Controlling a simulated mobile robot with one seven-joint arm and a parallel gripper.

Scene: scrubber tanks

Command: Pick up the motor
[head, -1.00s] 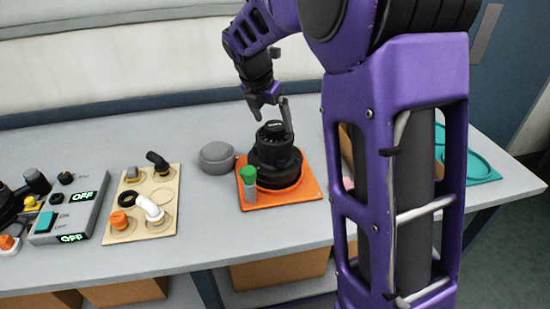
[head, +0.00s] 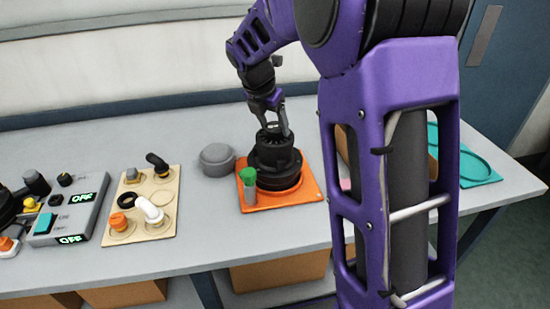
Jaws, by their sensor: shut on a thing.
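The black, round, stepped motor (head: 274,158) stands upright on an orange square base (head: 310,191) on the grey table. My gripper (head: 274,130) points down from above, with its fingers on either side of the motor's narrow top. It is shut on that top part. The motor still appears to sit in the orange base; its underside is hidden.
A green-capped vial (head: 248,181) stands at the base's left corner. A grey round lidded pot (head: 217,159) sits to the left. Further left are a beige board with pipe fittings (head: 131,231) and a switch box (head: 77,207). A teal tray (head: 478,167) lies right.

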